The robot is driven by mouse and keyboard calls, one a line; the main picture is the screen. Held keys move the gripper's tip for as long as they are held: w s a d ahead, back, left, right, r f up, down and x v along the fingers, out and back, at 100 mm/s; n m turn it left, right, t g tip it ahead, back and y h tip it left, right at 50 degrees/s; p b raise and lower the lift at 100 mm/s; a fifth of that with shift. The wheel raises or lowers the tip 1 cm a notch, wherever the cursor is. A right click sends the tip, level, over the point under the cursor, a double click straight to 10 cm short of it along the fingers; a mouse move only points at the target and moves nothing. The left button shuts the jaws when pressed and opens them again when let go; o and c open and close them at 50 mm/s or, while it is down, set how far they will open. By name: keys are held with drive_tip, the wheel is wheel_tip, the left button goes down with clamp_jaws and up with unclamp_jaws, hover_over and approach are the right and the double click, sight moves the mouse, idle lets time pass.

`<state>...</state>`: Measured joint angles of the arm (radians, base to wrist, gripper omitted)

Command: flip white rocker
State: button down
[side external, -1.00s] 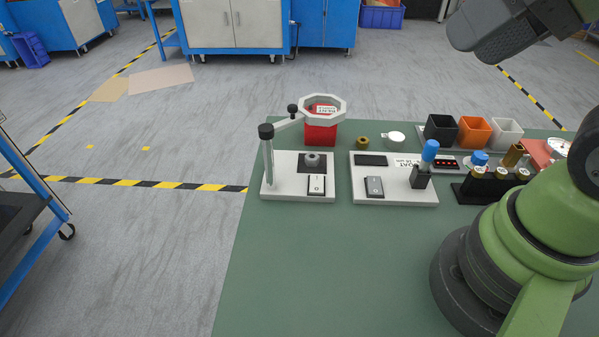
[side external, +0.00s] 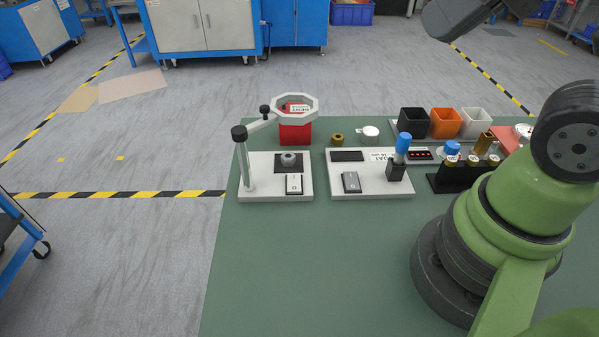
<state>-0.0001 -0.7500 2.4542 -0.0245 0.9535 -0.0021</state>
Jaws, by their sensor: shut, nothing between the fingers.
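The white rocker (side external: 294,184) is a small switch with a dark frame. It sits at the front right of the left white base plate (side external: 262,193), beside a round grey knob (side external: 288,159) on a black square. A second, grey rocker (side external: 351,182) sits on the right white base plate (side external: 377,190). Which way either rocker is tipped is too small to tell. My gripper's fingers are not visible.
A post with a white octagonal ring (side external: 295,107) rises from the left plate, near a red box (side external: 295,134). Black, orange and white bins (side external: 445,123) stand behind. The green table (side external: 300,260) is clear in front.

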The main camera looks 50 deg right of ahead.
drive_tip(key=w+d+r+t+h, duration=0.65)
drive_tip(key=w+d+r, duration=0.3)
drive_tip(key=r, duration=0.25)
drive_tip(key=w+a+r+n+t+y, duration=0.2)
drive_tip(key=w+r+n+t+y, duration=0.2)
drive_tip(key=w+n, duration=0.15)
drive_tip(key=s+a+f+n+g+y, duration=0.1)
drive_tip(key=s+f+n+g+y, duration=0.1)
drive_tip(key=f, duration=1.7)
drive_tip(key=s+a+f+n+g+y, duration=0.1)
drive_tip(key=f+n+g+y, duration=0.3)
drive_tip(key=f, duration=1.5)
drive_tip(key=a+n+g, duration=0.1)
drive_tip(key=n+g, duration=0.1)
drive_tip(key=g, duration=0.2)
drive_tip(key=shift+s+a+f+g, duration=0.2)
drive_tip(key=shift+s+g, duration=0.15)
